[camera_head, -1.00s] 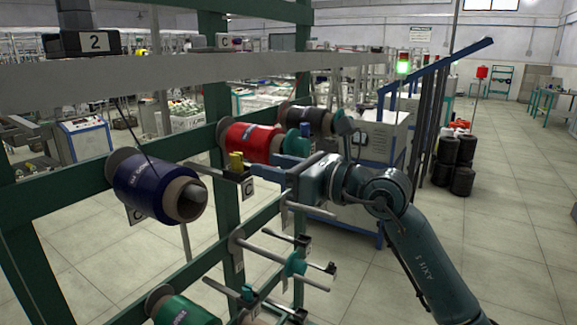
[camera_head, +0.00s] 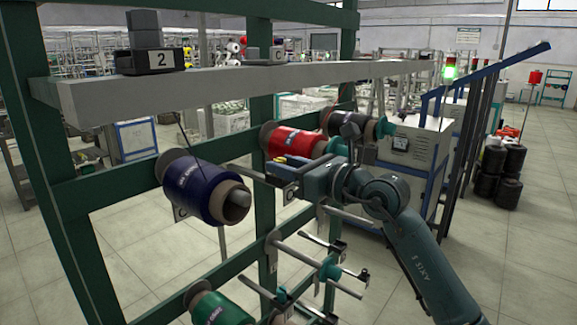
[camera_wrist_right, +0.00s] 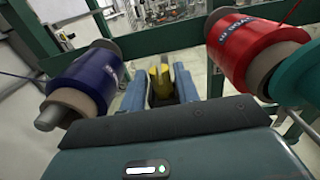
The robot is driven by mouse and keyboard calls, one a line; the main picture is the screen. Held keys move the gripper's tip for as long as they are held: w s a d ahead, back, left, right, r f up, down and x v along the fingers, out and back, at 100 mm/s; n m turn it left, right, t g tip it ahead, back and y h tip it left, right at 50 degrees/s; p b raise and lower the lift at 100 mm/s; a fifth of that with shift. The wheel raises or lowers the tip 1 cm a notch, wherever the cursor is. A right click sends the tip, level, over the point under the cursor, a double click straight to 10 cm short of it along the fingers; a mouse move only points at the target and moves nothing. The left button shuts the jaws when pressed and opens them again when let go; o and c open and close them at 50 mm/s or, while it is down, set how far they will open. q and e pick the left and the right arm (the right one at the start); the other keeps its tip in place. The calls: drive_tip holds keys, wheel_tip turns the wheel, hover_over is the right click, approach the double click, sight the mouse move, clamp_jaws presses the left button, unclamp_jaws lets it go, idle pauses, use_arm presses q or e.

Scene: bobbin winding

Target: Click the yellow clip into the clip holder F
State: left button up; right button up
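The yellow clip (camera_wrist_right: 160,80) sits between the two blue fingers of my right gripper (camera_wrist_right: 160,92) in the right wrist view. In the head view only a small yellow patch of the clip (camera_head: 279,158) shows at the fingertips of my right gripper (camera_head: 282,164). The fingers stand apart on either side of the clip; whether they press on it is not clear. A lettered tag (camera_head: 290,193) hangs just below the fingers; its letter is hard to read. I cannot make out a tag that reads F. My left gripper is not in view.
A blue bobbin (camera_head: 203,187) is left of my right gripper, and a red bobbin (camera_head: 292,142) and black bobbin (camera_head: 345,124) are behind it. Empty rods (camera_head: 300,255) and a green bobbin (camera_head: 218,310) sit below on the green frame (camera_head: 85,235). A grey beam (camera_head: 230,83) runs above.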

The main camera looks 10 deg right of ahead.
clamp_jaws()
drive_tip(key=shift+r+p, duration=0.3)
drive_tip(key=shift+r, duration=0.05)
